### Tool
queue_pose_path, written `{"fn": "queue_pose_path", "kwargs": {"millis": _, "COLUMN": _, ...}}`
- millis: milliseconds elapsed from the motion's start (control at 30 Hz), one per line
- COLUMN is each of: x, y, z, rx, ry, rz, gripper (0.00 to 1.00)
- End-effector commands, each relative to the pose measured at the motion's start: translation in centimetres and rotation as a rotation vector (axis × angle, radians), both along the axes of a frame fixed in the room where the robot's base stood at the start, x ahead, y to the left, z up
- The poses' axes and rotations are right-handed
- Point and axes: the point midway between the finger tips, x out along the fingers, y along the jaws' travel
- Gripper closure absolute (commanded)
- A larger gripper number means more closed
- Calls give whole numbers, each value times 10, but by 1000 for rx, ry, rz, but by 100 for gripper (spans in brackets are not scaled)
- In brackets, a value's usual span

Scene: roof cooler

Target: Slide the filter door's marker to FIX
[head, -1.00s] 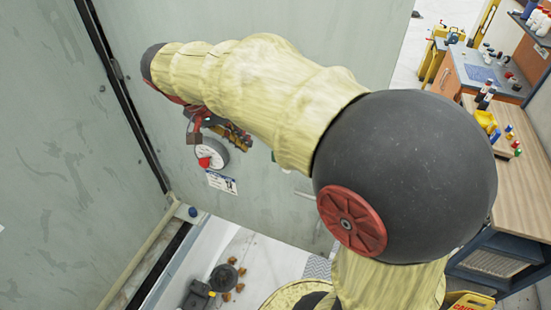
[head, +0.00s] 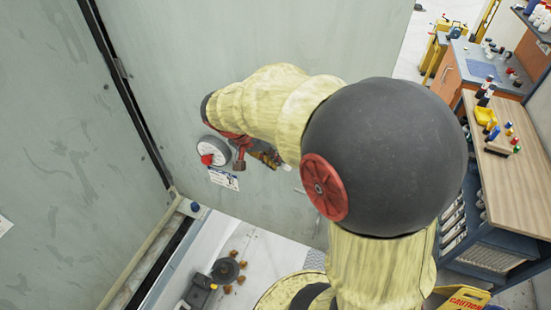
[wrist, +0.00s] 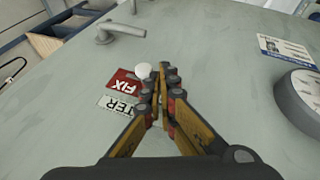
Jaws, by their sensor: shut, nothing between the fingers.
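The filter door (head: 270,60) is a large pale grey-green panel in front of me. In the wrist view, a red plate reading FIX (wrist: 124,84) is on its surface, with a white label ending in "TER" (wrist: 117,105) beside it. A round white knob (wrist: 143,70) sits at the red plate's edge; I take it to be the marker. My gripper (wrist: 162,72) is shut and empty, its fingertips just right of the knob; I cannot tell whether they touch it. In the head view my gripper (head: 266,156) and arm cover the plate.
The wrist view shows a metal handle (wrist: 118,32) past the plate. A wooden workbench (head: 510,130) stands at the right.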

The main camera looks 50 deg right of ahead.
Motion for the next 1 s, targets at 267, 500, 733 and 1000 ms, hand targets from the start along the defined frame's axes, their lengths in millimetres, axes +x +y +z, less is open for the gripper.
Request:
{"fn": "queue_pose_path", "kwargs": {"millis": 267, "x": -4, "y": -2, "z": -3, "rx": 1, "ry": -1, "rz": 0, "gripper": 100}}
{"fn": "queue_pose_path", "kwargs": {"millis": 500, "x": -6, "y": -4, "z": -3, "rx": 0, "ry": -1, "rz": -1, "gripper": 100}}
{"fn": "queue_pose_path", "kwargs": {"millis": 733, "x": -29, "y": -12, "z": -5, "rx": 0, "ry": -1, "rz": -3, "gripper": 100}}
{"fn": "queue_pose_path", "kwargs": {"millis": 1000, "x": -31, "y": -13, "z": -2, "rx": 0, "ry": 0, "rz": 0, "gripper": 100}}
